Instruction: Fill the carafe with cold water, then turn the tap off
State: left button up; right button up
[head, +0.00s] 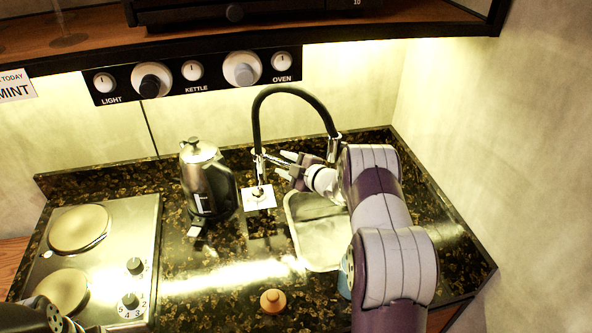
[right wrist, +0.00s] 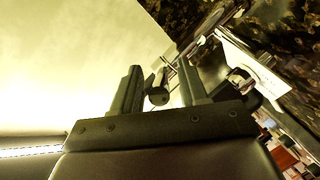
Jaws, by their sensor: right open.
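The tap (head: 256,115) is a black arched hose with metal ends, standing at the back of the counter by the sink (head: 318,245). My right gripper (head: 283,163) is open near the tap's metal lower part. In the right wrist view, a dark rounded piece (right wrist: 158,92), likely of the tap, shows between the open fingers; I cannot tell whether they touch it. I cannot make out a carafe for certain; a blue object (head: 345,278) is mostly hidden behind my right arm. No running water is visible. A dark part at the lower left corner seems to be my left arm's end.
A dark kettle with a metal lid (head: 208,185) stands left of the tap. A two-plate hob (head: 147,222) is at the left. A small orange-brown knobbed piece (head: 272,301) lies at the front. A knob panel (head: 215,72) and shelf overhang the back. The counter's centre front is mostly clear.

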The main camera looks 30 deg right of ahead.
jog(key=f+b+v, duration=0.3)
jog(key=v, duration=1.1)
jog(key=shift+s+d+r, duration=0.15)
jog(key=shift+s+d, duration=0.05)
jog(key=shift+s, duration=0.25)
